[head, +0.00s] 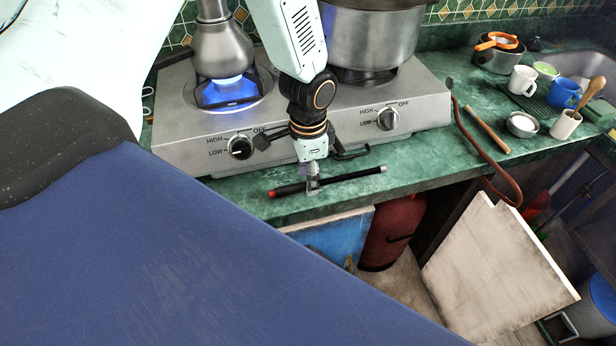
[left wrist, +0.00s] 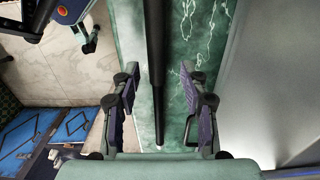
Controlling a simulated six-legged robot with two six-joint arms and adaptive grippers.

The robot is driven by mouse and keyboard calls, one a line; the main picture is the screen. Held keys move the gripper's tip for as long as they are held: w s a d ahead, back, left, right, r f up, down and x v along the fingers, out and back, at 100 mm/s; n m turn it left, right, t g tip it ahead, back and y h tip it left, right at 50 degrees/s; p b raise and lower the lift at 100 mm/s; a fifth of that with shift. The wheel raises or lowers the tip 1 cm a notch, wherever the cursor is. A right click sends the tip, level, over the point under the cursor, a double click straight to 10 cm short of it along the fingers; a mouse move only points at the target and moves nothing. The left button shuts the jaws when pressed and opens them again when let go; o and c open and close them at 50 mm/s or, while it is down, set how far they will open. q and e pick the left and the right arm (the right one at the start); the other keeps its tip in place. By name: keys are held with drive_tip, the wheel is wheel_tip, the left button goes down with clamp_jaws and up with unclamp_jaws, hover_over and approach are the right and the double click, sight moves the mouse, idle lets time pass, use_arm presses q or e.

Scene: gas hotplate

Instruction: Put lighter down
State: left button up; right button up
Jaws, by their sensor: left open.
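The lighter (head: 350,177) is a long thin black rod with a red part near its left end. It lies along the front strip of the green counter, before the stove. My left gripper (head: 312,184) is over the lighter's left half, pointing down. In the left wrist view the lighter (left wrist: 155,45) runs between the two spread fingers of my left gripper (left wrist: 159,80), with a gap on each side. The gripper is open and hides a short piece of the lighter in the head view.
The gas hotplate (head: 178,135) stands just behind, with a blue flame (head: 230,88) under the metal kettle (head: 222,50) and a large pot (head: 369,38) at right. The counter's front edge is close. A wooden rolling pin (head: 487,129), cups and a sink are at right.

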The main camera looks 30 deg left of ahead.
use_arm(q)
wheel_tip(320, 180, up, 11)
drive_tip(key=p, duration=0.1)
drive_tip(key=shift+s+r, duration=0.1)
drive_tip(key=shift+s, duration=0.05)
idle(0.3)
